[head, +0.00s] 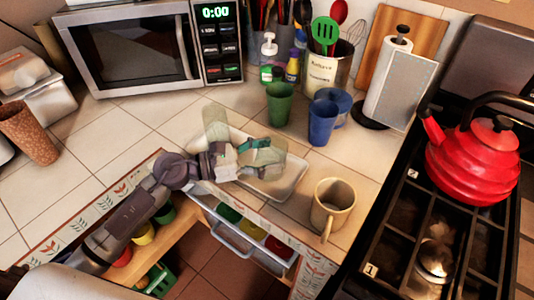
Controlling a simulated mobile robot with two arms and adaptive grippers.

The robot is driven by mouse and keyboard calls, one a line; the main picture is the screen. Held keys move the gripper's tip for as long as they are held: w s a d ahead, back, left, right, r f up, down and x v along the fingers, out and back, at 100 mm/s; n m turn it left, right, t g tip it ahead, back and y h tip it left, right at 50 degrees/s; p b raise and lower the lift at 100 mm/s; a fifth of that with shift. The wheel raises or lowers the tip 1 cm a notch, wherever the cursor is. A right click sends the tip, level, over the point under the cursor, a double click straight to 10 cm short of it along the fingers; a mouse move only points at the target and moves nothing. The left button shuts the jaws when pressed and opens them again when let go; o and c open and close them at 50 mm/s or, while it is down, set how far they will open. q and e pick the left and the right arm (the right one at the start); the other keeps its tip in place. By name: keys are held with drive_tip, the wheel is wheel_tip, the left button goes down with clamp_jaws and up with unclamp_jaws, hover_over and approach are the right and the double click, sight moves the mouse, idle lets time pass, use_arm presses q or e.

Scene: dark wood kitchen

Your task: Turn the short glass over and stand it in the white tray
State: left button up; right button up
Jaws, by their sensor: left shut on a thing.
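My left gripper (258,152) reaches in from the lower left and is shut on a clear short glass (277,150). The glass lies on its side or strongly tilted, over the back part of the white tray (287,188). Its see-through wall makes it hard to tell which end is the mouth, or whether it touches the tray. The tray lies on the tiled counter near its front edge, its left part hidden behind my gripper. My right gripper is not in view.
A taller clear glass (214,121) stands just behind my left wrist. A green cup (279,104) and blue cups (322,122) stand behind the tray. A beige mug (332,206) is right of it, near the stove with a red kettle (472,162).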

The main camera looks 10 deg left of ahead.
use_arm(q)
drive_tip(key=shift+f, duration=0.25)
drive_tip(key=o, duration=1.5)
drive_tip(key=shift+s+a, duration=0.1)
drive_tip(key=shift+a, duration=0.1)
drive_tip(key=v, duration=1.1)
drive_tip(key=shift+s+a, duration=0.25)
